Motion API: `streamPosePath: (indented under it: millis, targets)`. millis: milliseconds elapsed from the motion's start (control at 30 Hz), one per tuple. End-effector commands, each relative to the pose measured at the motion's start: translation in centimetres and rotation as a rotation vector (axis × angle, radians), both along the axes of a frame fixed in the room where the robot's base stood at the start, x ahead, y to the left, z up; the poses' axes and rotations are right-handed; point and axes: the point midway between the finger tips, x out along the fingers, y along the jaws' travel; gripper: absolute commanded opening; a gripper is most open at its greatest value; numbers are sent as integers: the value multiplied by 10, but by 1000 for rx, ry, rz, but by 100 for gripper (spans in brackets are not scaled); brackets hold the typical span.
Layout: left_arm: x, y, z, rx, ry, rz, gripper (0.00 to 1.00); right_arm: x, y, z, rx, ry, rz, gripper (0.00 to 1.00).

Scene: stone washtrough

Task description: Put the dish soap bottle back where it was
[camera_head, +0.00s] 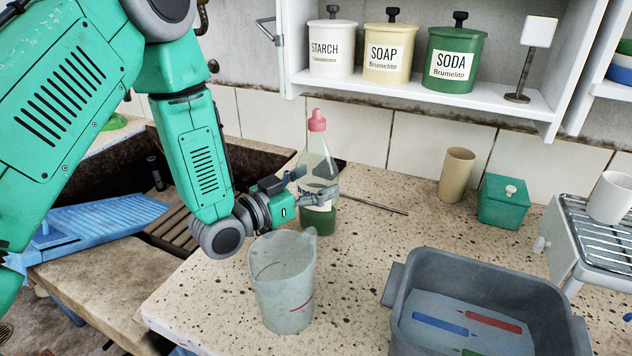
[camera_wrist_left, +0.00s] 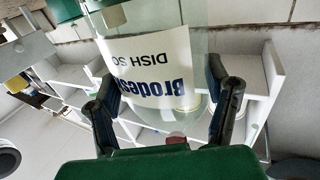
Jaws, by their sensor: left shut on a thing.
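The dish soap bottle (camera_head: 318,165) is clear, with a pink cap, a white label and green liquid low inside. In the left wrist view the bottle's label (camera_wrist_left: 150,68), reading "DISH SO", appears upside down between the two fingers (camera_wrist_left: 165,105). I cannot tell whether the bottle's base touches the counter. My right gripper is not in view.
A clear measuring jug (camera_head: 284,285) stands just in front of my left gripper. A grey basin (camera_head: 480,290) is at front right. A beige cup (camera_head: 456,175), green box (camera_head: 504,201) and dish rack (camera_head: 590,245) stand further right. A thin rod (camera_head: 372,203) lies behind.

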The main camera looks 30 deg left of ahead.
Motion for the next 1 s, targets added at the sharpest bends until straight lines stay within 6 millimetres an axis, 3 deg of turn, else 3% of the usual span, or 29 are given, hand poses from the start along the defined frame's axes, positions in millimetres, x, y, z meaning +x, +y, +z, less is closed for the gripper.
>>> streamPosePath:
  millis: [33,67,100,467,1000]
  targets:
    - [0,0,-3,0,-1,0,31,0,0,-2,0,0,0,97]
    - [0,-1,-2,0,1,0,81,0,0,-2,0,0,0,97]
    - [0,-1,-2,0,1,0,92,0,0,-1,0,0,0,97]
    - [-1,1,2,-1,1,0,92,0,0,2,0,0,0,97]
    - [-94,39,-1,-2,5,2,92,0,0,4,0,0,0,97]
